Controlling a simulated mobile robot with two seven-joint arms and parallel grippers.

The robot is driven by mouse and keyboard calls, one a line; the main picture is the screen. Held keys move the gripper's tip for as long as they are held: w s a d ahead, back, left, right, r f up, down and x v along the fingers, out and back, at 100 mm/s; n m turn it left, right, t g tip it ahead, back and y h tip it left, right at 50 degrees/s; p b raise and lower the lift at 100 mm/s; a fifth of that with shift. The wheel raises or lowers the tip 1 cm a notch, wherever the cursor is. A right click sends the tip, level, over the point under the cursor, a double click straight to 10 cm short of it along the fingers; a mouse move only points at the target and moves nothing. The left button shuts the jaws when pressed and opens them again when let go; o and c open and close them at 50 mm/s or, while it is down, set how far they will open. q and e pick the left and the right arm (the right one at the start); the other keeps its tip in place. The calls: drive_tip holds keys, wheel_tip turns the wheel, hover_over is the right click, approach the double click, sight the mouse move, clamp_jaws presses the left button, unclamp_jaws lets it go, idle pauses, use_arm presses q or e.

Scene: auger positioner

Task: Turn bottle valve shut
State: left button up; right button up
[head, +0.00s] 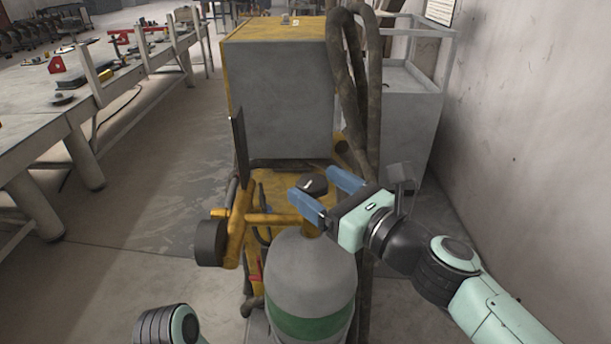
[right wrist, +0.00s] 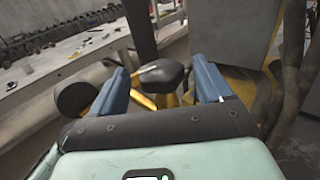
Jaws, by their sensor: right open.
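A grey gas bottle (head: 305,262) with a green band stands upright at the lower middle of the head view. Its valve has a black knob (head: 314,184) on top, on a yellowish neck. My right gripper (head: 311,181) is open, with its two blue fingers on either side of the knob. In the right wrist view the knob (right wrist: 163,76) sits between the open fingers, with a visible gap on both sides. Contact is not visible. Only a part of my left arm shows at the bottom left of the head view; its gripper is out of view.
A yellow machine with a grey box (head: 280,100) stands right behind the bottle. Thick hoses (head: 373,90) hang at its right, close to my right gripper. A black cylinder (head: 210,243) sticks out left. A workbench (head: 40,130) stands at left, a wall (head: 530,130) at right.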

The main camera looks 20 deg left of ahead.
sight(303, 176)
use_arm(q)
drive_tip(key=shift+s+d+r, duration=0.2)
drive_tip(key=shift+s+r, duration=0.1)
drive_tip(key=shift+s, duration=0.15)
use_arm(e)
drive_tip(key=shift+x, duration=2.15)
